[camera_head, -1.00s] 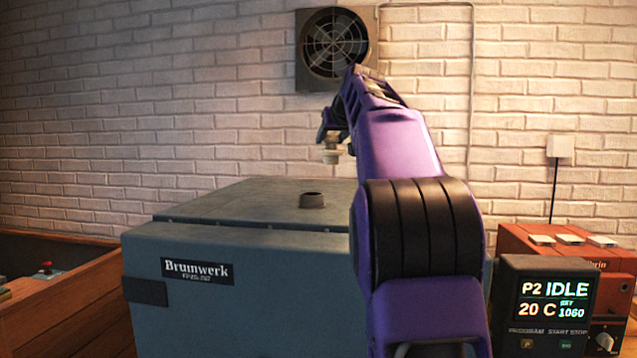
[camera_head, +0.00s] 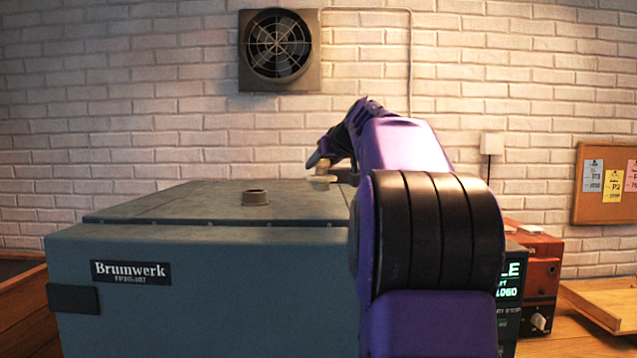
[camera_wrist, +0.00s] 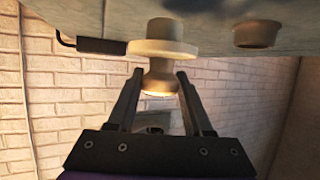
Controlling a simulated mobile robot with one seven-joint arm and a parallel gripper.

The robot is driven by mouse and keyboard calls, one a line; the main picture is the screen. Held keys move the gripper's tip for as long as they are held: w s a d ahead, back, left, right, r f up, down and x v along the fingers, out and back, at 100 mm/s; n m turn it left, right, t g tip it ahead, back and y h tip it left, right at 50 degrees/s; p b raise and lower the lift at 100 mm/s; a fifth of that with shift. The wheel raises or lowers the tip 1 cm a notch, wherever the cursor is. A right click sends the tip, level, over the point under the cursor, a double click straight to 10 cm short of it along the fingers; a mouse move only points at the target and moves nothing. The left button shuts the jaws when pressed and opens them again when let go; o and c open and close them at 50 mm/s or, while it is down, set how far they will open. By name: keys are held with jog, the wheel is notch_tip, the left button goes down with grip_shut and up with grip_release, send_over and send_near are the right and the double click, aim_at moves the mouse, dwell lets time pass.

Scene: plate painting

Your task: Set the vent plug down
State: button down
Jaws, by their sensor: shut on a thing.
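The pale vent plug (camera_wrist: 162,47), a wide flange with a narrower knob, is held by its knob between the fingers of my gripper (camera_wrist: 160,82) in the wrist view. In the head view my gripper (camera_head: 322,166) is low over the right part of the grey kiln's lid (camera_head: 190,205), with the plug (camera_head: 322,179) right at the lid surface. I cannot tell whether the plug touches the lid. The vent collar (camera_head: 256,197) stands open on the lid, left of the plug; it also shows in the wrist view (camera_wrist: 257,33). My arm hides the kiln's right side.
A wall fan (camera_head: 279,50) hangs on the brick wall (camera_head: 120,120) behind the kiln. A controller display (camera_head: 510,283), an orange-red box (camera_head: 542,270) and a wooden tray (camera_head: 610,305) are at the right. The lid around the collar is clear.

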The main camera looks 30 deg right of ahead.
aim_at(324, 175)
jog(key=shift+f+b, duration=0.3)
jog(key=shift+f, duration=1.15)
jog(key=shift+f, duration=0.25)
jog(key=shift+c, duration=1.5)
grip_release()
jog(key=shift+r, duration=0.25)
jog(key=b+v, duration=0.1)
jog(key=v, duration=1.1)
jog(key=shift+b, duration=0.35)
jog(key=shift+a, duration=0.1)
